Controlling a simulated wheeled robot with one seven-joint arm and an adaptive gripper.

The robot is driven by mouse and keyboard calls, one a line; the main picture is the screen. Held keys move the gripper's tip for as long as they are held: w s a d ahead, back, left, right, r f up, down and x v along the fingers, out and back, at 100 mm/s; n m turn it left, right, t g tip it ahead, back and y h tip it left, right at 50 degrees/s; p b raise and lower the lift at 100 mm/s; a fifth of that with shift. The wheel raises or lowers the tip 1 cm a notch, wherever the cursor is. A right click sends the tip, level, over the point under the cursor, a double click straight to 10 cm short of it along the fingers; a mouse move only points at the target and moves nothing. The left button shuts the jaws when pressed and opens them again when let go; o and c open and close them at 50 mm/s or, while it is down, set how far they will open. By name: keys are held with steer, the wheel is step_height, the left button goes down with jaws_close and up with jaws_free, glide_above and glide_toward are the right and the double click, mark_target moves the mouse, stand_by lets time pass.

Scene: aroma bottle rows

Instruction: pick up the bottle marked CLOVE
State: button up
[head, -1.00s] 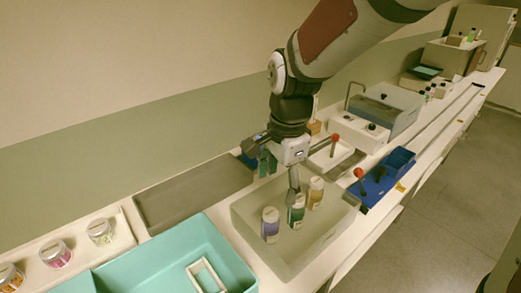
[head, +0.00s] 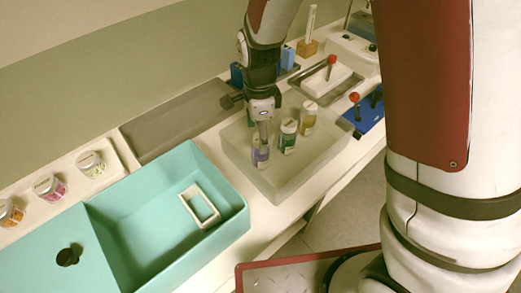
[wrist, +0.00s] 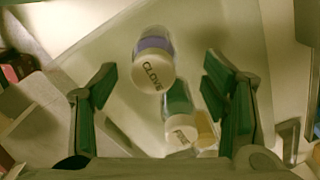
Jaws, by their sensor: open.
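The CLOVE bottle is the purple one (head: 260,157) in the pale tray (head: 292,172), nearest the teal bin. In the wrist view its white cap, lettered CLOVE (wrist: 153,72), faces the camera above a purple band. My gripper (head: 262,139) points down over this bottle and partly hides it. In the wrist view my gripper (wrist: 162,92) is open, its green-padded fingers on either side of the bottle with gaps on both sides. A green bottle (head: 288,138) and an orange-brown bottle (head: 307,119) stand beside it; the green one's cap lettering is partly visible.
A teal bin (head: 165,225) with a white frame (head: 199,206) inside stands left of the tray. Several small jars (head: 50,187) line the left side. A flat grey tray (head: 180,120) lies behind. Red-knobbed levers (head: 354,98) stand at right.

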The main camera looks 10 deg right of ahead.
steer(key=f, duration=0.4)
steer(key=shift+s+d, duration=0.15)
steer(key=shift+s, duration=0.2)
steer(key=shift+f, duration=0.65)
steer(key=c, duration=1.4)
